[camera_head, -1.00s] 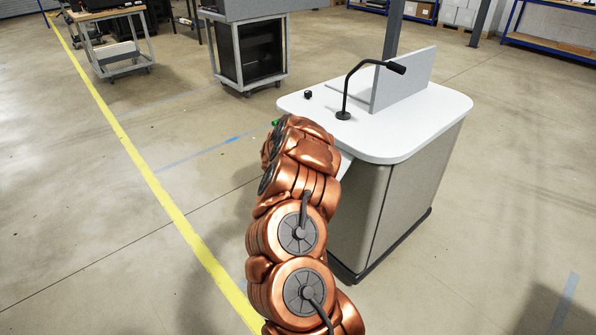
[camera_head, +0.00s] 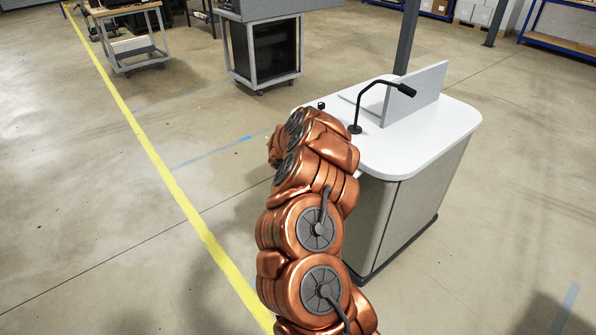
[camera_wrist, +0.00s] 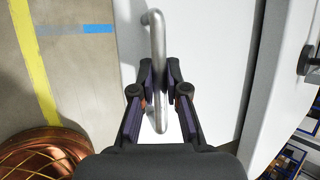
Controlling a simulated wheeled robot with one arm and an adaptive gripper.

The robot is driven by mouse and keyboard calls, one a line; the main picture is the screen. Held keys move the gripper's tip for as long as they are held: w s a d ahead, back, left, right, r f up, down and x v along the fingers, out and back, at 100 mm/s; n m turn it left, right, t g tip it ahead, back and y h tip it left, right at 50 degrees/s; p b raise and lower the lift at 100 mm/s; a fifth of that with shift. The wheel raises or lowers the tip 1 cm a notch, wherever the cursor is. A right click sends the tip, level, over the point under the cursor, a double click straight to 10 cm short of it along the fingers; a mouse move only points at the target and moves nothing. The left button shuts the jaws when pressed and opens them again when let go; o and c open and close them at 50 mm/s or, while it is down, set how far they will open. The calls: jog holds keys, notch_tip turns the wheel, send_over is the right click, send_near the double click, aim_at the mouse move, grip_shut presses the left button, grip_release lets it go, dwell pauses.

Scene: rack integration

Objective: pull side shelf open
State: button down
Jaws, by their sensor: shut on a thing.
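In the wrist view a silver bar handle (camera_wrist: 156,45) stands on a white panel, which I take to be the side shelf (camera_wrist: 210,50). My gripper (camera_wrist: 159,85) has its two dark fingers on either side of the handle and is shut on it. In the head view the cabinet (camera_head: 400,215) has grey sides and a white rounded top (camera_head: 425,135). My copper arm stands in front of its left side, so the handle, the shelf and my gripper are hidden there.
A black lamp (camera_head: 373,100), an upright grey panel (camera_head: 415,93) and a small black object (camera_head: 321,105) are on the cabinet top. A wheeled cart (camera_head: 262,50) stands behind. Open floor (camera_head: 120,215) with a yellow line (camera_head: 172,185) lies to the left.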

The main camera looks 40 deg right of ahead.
jog(key=r+p, duration=0.1)
jog(key=r, duration=0.1)
jog(key=d+r+p, duration=0.1)
jog(key=r+p, duration=0.1)
jog(key=shift+r, duration=0.4)
jog(key=shift+f, duration=0.1)
jog(key=shift+s, duration=0.1)
jog(key=c, duration=1.2)
grip_release()
jog(key=shift+d+f, duration=0.1)
jog(key=shift+a, duration=0.2)
jog(key=shift+v, duration=5.95)
